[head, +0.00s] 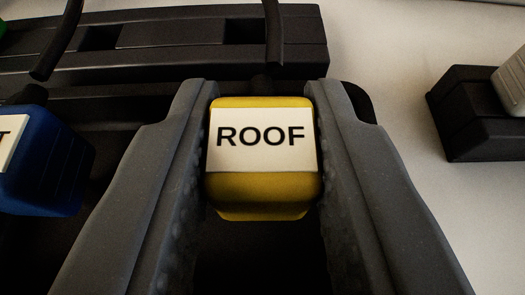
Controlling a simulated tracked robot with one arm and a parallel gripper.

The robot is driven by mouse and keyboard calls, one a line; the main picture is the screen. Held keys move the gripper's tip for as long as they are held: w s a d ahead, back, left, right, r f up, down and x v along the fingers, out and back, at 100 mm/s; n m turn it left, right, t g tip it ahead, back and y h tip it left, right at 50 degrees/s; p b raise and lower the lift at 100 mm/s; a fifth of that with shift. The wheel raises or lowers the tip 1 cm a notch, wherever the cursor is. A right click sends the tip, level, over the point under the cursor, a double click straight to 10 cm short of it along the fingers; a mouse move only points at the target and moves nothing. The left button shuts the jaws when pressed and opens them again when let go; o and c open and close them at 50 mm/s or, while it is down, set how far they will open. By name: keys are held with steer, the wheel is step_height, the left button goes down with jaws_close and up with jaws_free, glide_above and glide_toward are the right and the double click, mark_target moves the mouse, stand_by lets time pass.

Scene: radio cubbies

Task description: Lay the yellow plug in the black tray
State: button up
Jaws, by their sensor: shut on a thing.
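The yellow plug (262,190) has a white label reading ROOF and sits between the two grey fingers of my gripper (262,150). My gripper is shut on it, one finger on each side. A dark cable or stem shows just behind the plug's top. I cannot tell whether the plug's underside touches the dark surface below it. I cannot make out the black tray for certain among the black things in view.
A blue plug (50,165) with a partly cut-off label is at the left. A black slotted rack (200,40) runs across the back, with black cables in front. A black block (470,110) holding a grey thing (512,85) stands on the pale surface (400,40) at right.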

steer(key=o, duration=1)
steer(key=shift+r, duration=0.15)
steer(key=p+v, duration=0.3)
steer(key=v, duration=0.9)
